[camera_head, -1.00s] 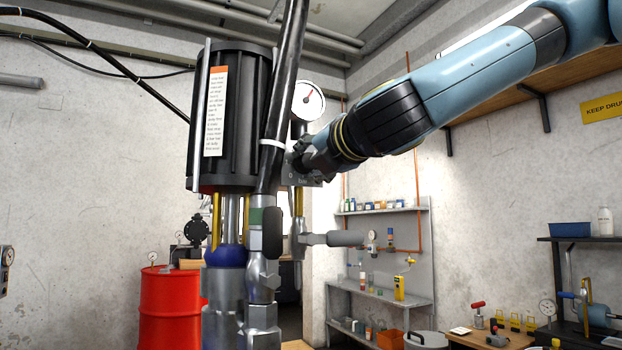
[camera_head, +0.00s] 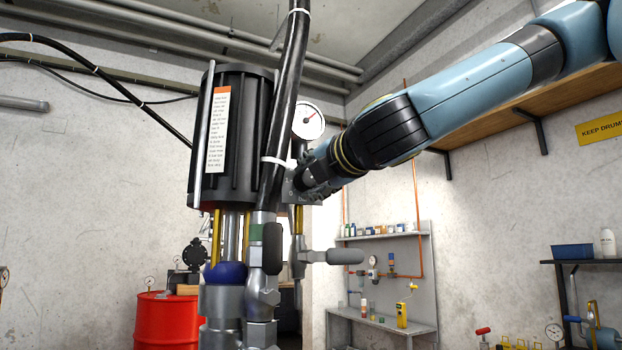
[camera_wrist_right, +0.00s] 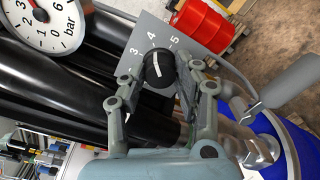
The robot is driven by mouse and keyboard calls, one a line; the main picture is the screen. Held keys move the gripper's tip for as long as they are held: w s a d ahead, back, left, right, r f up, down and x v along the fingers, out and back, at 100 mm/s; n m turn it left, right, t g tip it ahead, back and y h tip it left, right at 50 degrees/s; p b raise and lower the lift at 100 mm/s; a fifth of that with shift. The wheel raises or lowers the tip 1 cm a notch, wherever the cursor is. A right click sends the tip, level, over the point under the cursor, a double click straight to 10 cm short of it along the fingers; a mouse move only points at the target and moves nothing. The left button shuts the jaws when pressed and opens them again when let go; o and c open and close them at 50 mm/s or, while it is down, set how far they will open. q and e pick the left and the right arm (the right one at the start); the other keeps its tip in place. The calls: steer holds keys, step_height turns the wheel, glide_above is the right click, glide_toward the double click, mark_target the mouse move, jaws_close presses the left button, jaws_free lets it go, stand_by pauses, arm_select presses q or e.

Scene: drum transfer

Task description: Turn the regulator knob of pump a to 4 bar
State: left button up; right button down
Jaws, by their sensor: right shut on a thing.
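The black regulator knob (camera_wrist_right: 160,68) of the pump sits on a grey scale plate (camera_wrist_right: 187,30) marked 3, 4 and 5 in the right wrist view. In the head view my right gripper (camera_head: 306,182) is at the plate beside the black pump motor (camera_head: 232,140), and the knob is hidden there. The pressure gauge (camera_head: 308,121) is just above. My left gripper is not in view.
A black hose (camera_head: 285,110) runs up close beside the gripper. A grey-handled valve (camera_head: 345,256) projects right below it. A red drum (camera_head: 165,322) stands at lower left.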

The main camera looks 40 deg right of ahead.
steer(key=c, duration=1)
jaws_free()
steer(key=shift+o, duration=0.2)
